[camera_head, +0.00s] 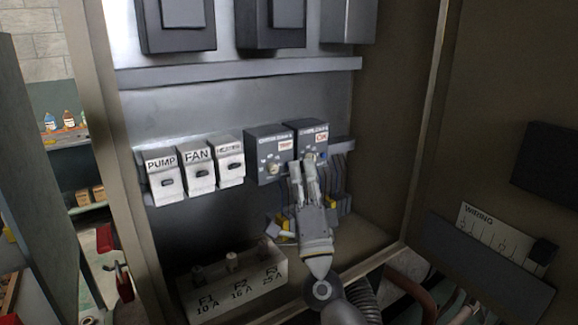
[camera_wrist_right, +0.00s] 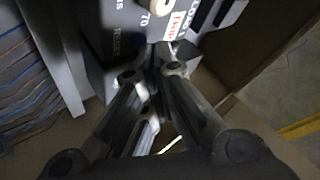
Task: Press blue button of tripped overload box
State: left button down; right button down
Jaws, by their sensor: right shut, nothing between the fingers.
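Two dark overload boxes sit side by side on the cabinet rail: the left overload box (camera_head: 268,142) and the right overload box (camera_head: 306,128). Each has a small white label with red print and a round dial. My right gripper (camera_head: 302,164) is shut and empty, its fingertips at the lower front of the right box. Whether they touch it is unclear. In the right wrist view the closed fingers (camera_wrist_right: 158,62) are close to a box face (camera_wrist_right: 122,18) with a TRIP label, a pale dial and RESET lettering. My left gripper is not in view.
White PUMP (camera_head: 163,184), FAN and a third switch stand left of the boxes. A fuse block (camera_head: 232,284) lies below. Wires hang under the boxes. The cabinet's right side wall (camera_head: 385,130) is close to my right arm. A WIRING sheet (camera_head: 495,232) is at the right.

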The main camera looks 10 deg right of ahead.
jog(key=shift+w, duration=0.25)
dwell(0.3)
jog(key=shift+s, duration=0.1)
jog(key=shift+s+d+p, duration=0.2)
jog(key=shift+s+p, duration=0.15)
jog(key=shift+s, duration=0.3)
jog(key=s, duration=0.1)
jog(key=s+d+p, duration=0.1)
jog(key=s, duration=0.2)
jog(key=shift+s+d+p, duration=0.35)
jog(key=shift+p, duration=0.05)
dwell(0.5)
